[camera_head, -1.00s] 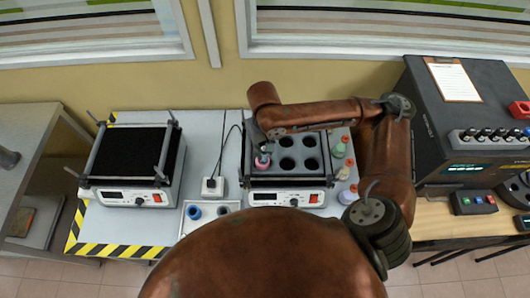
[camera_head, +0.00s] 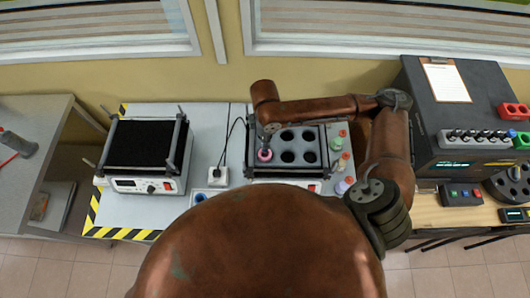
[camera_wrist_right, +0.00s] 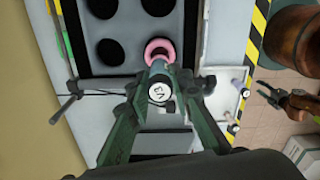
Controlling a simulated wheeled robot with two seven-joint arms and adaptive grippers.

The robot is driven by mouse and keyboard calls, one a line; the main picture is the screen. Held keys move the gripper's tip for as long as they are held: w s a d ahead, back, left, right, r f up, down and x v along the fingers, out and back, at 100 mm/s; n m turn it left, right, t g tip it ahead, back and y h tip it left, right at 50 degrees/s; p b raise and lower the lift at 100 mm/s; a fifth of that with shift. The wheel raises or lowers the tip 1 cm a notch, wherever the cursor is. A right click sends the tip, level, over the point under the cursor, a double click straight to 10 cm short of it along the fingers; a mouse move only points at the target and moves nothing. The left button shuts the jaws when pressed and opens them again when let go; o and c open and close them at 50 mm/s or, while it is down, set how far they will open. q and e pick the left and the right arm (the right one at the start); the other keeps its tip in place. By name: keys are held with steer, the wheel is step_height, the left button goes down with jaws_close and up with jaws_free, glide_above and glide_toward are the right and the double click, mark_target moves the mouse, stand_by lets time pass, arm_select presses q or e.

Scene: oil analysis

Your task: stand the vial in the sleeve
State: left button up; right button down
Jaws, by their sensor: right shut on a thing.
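The vial (camera_wrist_right: 160,92), with a round white top marked V3, is between the fingers of my right gripper (camera_wrist_right: 163,100), which is shut on it. The pink ring-shaped sleeve (camera_wrist_right: 158,47) sits at a corner hole of the dark block, just beyond the vial in the wrist view. The vial's lower end points at the sleeve and overlaps its near edge; I cannot tell whether its tip is inside. In the head view, my right gripper (camera_head: 268,137) is right above the pink sleeve (camera_head: 265,155).
The holed heater block (camera_head: 309,143) has several empty dark holes. Several coloured bottles (camera_head: 337,143) stand to its right. A second heater (camera_head: 146,146) with a black top is at the left.

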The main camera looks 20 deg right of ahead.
step_height(320, 180, down, 8)
stand_by(0.4)
steer(key=c, duration=1.7)
jaws_free()
steer(key=shift+f, duration=0.1)
steer(key=shift+c, duration=0.2)
step_height(320, 180, up, 12)
steer(key=shift+r, duration=0.15)
